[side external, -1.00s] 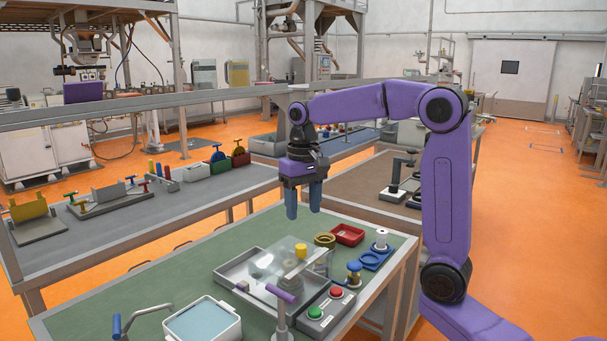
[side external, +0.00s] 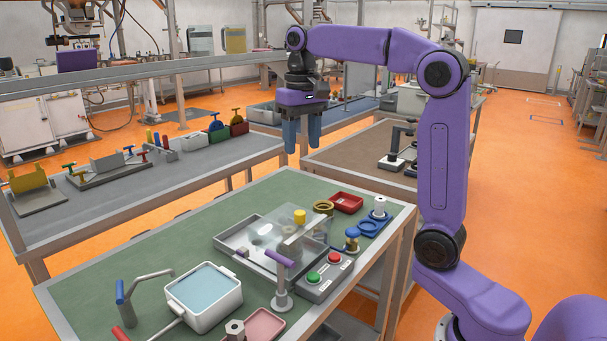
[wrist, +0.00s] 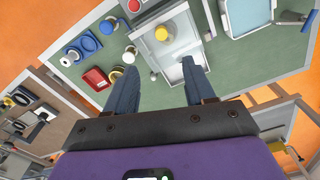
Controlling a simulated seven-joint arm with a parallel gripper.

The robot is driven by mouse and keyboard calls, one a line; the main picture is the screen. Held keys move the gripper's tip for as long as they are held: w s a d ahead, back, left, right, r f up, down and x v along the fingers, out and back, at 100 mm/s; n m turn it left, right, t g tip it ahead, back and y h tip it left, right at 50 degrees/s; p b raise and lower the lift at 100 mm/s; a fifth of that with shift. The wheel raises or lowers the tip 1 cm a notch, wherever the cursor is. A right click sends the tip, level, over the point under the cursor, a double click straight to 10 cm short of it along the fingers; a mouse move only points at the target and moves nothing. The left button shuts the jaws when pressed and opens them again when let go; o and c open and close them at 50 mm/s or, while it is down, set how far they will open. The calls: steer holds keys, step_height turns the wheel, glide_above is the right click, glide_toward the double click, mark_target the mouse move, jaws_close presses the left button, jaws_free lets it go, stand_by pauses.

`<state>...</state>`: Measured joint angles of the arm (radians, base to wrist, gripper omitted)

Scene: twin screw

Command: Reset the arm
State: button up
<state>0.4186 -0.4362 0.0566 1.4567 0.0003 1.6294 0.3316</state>
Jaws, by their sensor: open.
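My gripper (side external: 302,135) is open and empty, with its blue fingers pointing down. It hangs in the air above the far edge of the green-topped table (side external: 190,240). In the wrist view its two fingers (wrist: 160,85) are spread apart with nothing between them. Beyond the fingertips lies a grey tray (wrist: 182,45) with a clear cover and a yellow knob (wrist: 161,33). My purple arm is raised well above the table.
On the table are a red tray (side external: 346,203), a brass ring (side external: 323,207), a blue holder (side external: 370,227), a button box (side external: 324,277), a purple-handled post (side external: 281,285) and a white basin (side external: 205,290). A side bench (side external: 120,215) carries several fixtures. The air around my gripper is clear.

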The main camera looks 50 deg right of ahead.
steer(key=s+a+f+n, duration=0.8)
steer(key=s+a+f, duration=0.1)
steer(key=s+a, duration=0.2)
steer(key=s+f+n, duration=0.4)
steer(key=s, duration=0.4)
steer(key=s+f+n, duration=0.4)
steer(key=s+f, duration=0.1)
steer(key=s, duration=0.3)
steer(key=shift+d, duration=0.4)
